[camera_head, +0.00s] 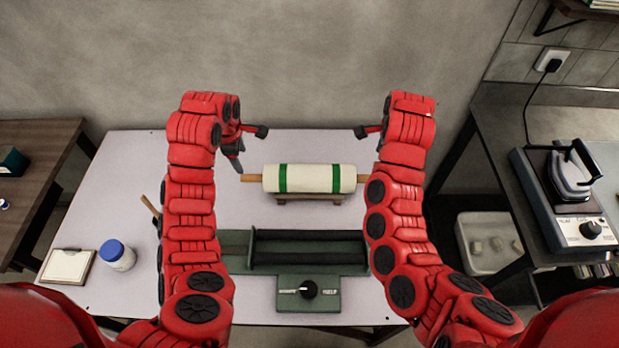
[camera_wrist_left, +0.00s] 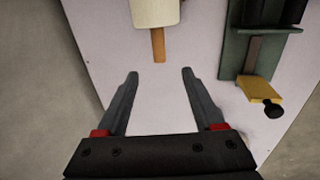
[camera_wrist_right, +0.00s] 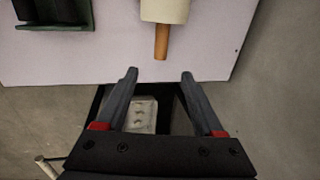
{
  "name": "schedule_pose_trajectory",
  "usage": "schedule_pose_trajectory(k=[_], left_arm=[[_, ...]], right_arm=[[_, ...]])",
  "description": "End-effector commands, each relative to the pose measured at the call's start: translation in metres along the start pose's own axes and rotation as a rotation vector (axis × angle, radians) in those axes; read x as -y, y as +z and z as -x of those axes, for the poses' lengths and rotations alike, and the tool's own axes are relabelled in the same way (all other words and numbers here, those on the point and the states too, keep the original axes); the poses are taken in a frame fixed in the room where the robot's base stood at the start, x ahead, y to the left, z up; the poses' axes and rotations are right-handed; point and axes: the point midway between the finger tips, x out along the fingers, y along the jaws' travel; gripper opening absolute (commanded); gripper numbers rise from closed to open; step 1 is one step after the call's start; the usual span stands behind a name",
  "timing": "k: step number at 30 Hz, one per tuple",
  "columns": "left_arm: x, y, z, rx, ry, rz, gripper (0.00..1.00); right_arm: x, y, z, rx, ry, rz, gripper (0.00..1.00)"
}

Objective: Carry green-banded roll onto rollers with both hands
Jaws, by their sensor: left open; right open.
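The green-banded roll (camera_head: 310,179) is a cream cylinder with two green bands and wooden end handles. It lies crosswise on a small wooden stand (camera_head: 309,198) on the table. The rollers (camera_head: 310,248) are dark bars in a green machine nearer to me. My left gripper (camera_head: 250,146) is open and empty off the roll's left end; in the left wrist view the left handle (camera_wrist_left: 158,46) lies just beyond the fingertips (camera_wrist_left: 160,75). My right gripper is open and empty off the right end; in the right wrist view the right handle (camera_wrist_right: 161,42) lies just beyond the fingertips (camera_wrist_right: 160,74).
The machine has a front knob (camera_head: 308,289). The table (camera_head: 130,170) behind the jar is clear.

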Motion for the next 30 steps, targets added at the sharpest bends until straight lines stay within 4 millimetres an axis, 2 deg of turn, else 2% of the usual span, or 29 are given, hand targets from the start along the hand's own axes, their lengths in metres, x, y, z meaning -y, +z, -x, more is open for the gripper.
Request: schedule_pose_trajectory(k=[3, 15, 21, 30], left_arm=[[-0.001, 0.0, -0.008, 0.004, 0.005, 0.004, 0.69], [0.0, 0.002, -0.089, 0.003, -0.001, 0.002, 0.69], [0.0, 0.002, -0.121, 0.003, -0.001, 0.002, 0.69], [-0.003, 0.001, -0.147, 0.003, 0.007, 0.003, 0.69]], right_arm=[[0.001, -0.001, -0.008, -0.006, -0.004, 0.002, 0.69], [0.0, -0.002, -0.089, -0.004, 0.002, 0.002, 0.69], [0.0, -0.002, -0.121, -0.004, 0.0, 0.003, 0.69], [0.002, -0.001, -0.147, -0.004, -0.004, 0.003, 0.69]])
